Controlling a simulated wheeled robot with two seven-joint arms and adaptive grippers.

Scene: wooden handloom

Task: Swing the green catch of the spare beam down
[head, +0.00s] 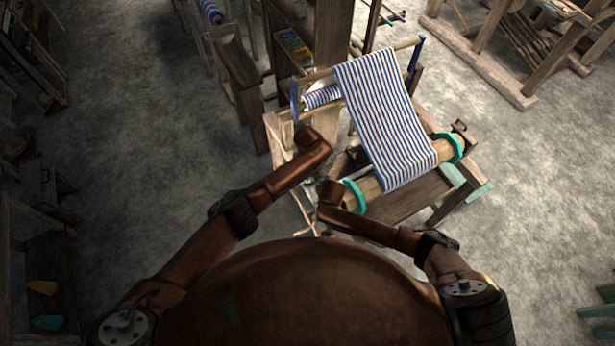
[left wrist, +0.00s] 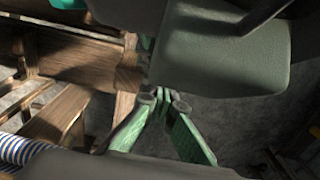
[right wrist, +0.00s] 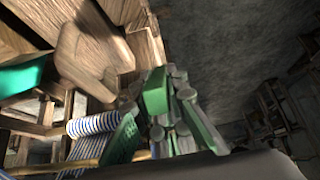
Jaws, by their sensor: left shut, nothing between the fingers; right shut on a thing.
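The spare beam (head: 385,182) is a pale wooden roller with teal end rings, carrying blue-and-white striped cloth (head: 385,105). In the right wrist view a small green piece (right wrist: 155,90), apparently the green catch, is at the fingertips of my right gripper (right wrist: 162,120), beside pale wooden parts. My right gripper is shut on it; the fingers partly cover it. My left gripper (left wrist: 164,96) is shut and empty, its fingertips together near a wooden post.
The wooden loom frame (head: 405,205) surrounds the beam. In the left wrist view a large grey-green block (left wrist: 222,50) is close above the left fingertips. A wooden bench (head: 235,70) stands at the upper left.

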